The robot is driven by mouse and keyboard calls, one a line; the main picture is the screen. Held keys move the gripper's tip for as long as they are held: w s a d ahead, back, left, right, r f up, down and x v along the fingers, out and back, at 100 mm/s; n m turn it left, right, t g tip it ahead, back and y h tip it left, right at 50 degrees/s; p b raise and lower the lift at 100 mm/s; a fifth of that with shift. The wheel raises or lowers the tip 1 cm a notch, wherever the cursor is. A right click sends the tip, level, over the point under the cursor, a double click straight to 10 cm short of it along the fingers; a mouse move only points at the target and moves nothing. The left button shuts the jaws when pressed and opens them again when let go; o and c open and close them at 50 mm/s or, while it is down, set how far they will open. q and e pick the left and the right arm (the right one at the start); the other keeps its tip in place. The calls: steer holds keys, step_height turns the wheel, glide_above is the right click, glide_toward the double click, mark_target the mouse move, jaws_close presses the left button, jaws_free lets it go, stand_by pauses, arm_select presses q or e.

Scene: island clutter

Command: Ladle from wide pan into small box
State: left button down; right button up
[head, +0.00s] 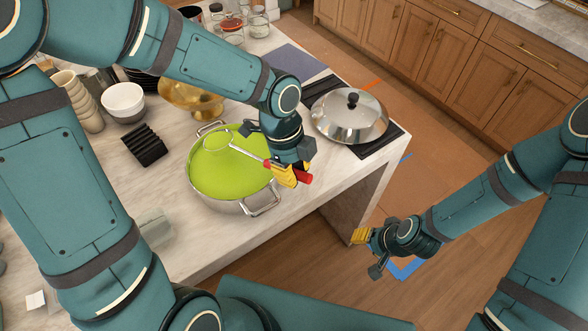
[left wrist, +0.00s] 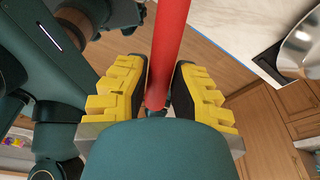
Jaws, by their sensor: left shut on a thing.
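A wide steel pan (head: 243,207) with a bright green inside stands on the marble counter. A ladle (head: 246,151) with a red handle is in my left gripper (head: 290,176); its head end is over the pan, and I cannot tell whether it touches the green. The left wrist view shows the red handle (left wrist: 168,50) between the yellow-padded fingers (left wrist: 160,92). A small pale, see-through box (head: 154,226) sits on the counter left of the pan, partly hidden by my arm. My right gripper (head: 368,252) hangs over the floor, away from the counter, holding nothing visible.
A domed steel lid (head: 350,115) lies on a dark surface to the right. A brass bowl (head: 192,98), a white bowl (head: 123,101), a black rack (head: 145,145), stacked cups (head: 78,102) and several jars crowd the back and left. Bare counter lies in front of the pan.

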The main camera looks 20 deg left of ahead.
arm_select(q)
steer(key=shift+d+f+t+y+b, duration=0.15)
steer(key=shift+f+y+b, duration=0.25)
steer(key=shift+f+b, duration=0.5)
steer(key=shift+f+t+y+b, duration=0.15)
steer(key=shift+f+y+b, duration=0.35)
steer(key=shift+b, duration=0.7)
steer(key=shift+f+y+b, duration=0.4)
steer(key=shift+f+b, duration=0.5)
steer(key=shift+b, duration=0.35)
steer(key=shift+r, duration=0.1)
steer(key=shift+s+r+p, duration=0.1)
steer(key=shift+r+p, duration=1.85)
steer(key=shift+r, duration=0.05)
steer(key=shift+f, duration=0.1)
